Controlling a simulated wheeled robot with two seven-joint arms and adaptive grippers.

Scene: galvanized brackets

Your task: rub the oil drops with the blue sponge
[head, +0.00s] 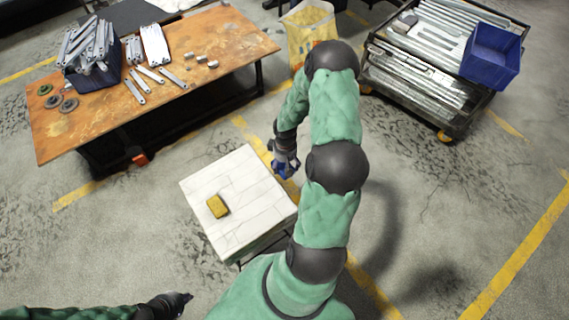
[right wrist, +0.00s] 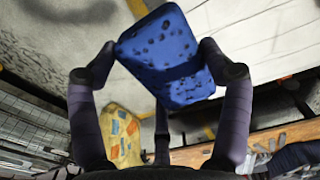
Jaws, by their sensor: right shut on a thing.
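My right gripper (head: 284,160) hangs just beyond the right edge of the white-topped stand (head: 252,180) in the head view. In the right wrist view the fingers (right wrist: 159,48) are shut on the blue sponge (right wrist: 170,55), one on each side, and the sponge is clear of any surface. A bit of its blue shows in the head view, mostly hidden by the gripper. My left gripper (head: 180,298) is low at the left, apart from everything; its fingers are too small to read. I cannot make out distinct oil drops; the floor has dark smudges.
A yellow sponge (head: 218,206) lies on the white top. The rusty table (head: 205,95) holds a blue bin (head: 92,72) of brackets, loose brackets and small metal parts. A yellow bag (head: 310,28) stands beyond my arm. A cart (head: 440,125) with metal lengths is at the upper right.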

